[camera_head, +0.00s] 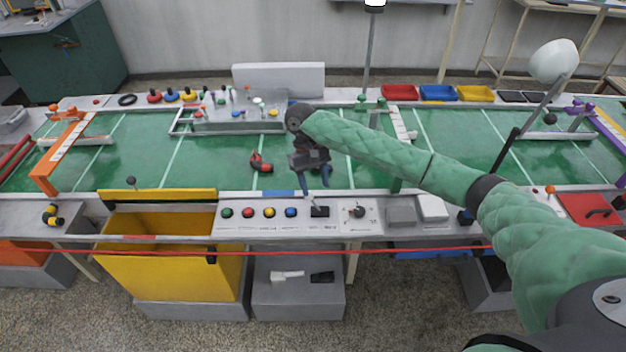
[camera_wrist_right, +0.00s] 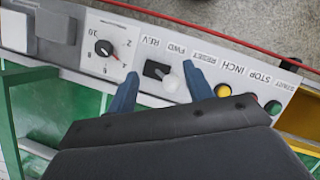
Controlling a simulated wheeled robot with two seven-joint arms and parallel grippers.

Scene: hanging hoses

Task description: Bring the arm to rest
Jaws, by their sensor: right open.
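My right arm, in a green quilted sleeve, reaches in from the lower right of the head view. My right gripper (camera_head: 313,184) is open and empty, its blue fingers pointing down over the green surface just behind the control panel. In the right wrist view the two blue fingers (camera_wrist_right: 162,90) stand apart, with the FWD/REV switch (camera_wrist_right: 158,70) in line between them. The switch (camera_head: 320,211) also shows just below the fingers in the head view. I see no clear touch between fingers and switch. My left gripper is not in view.
The control panel (camera_head: 235,229) carries several coloured buttons and a rotary knob (camera_head: 358,211). A red part (camera_head: 261,163) lies on the green surface (camera_head: 215,165), left of the gripper. A yellow bin (camera_head: 175,275) and a red cord (camera_head: 400,250) are in front. Coloured trays (camera_head: 438,92) stand behind.

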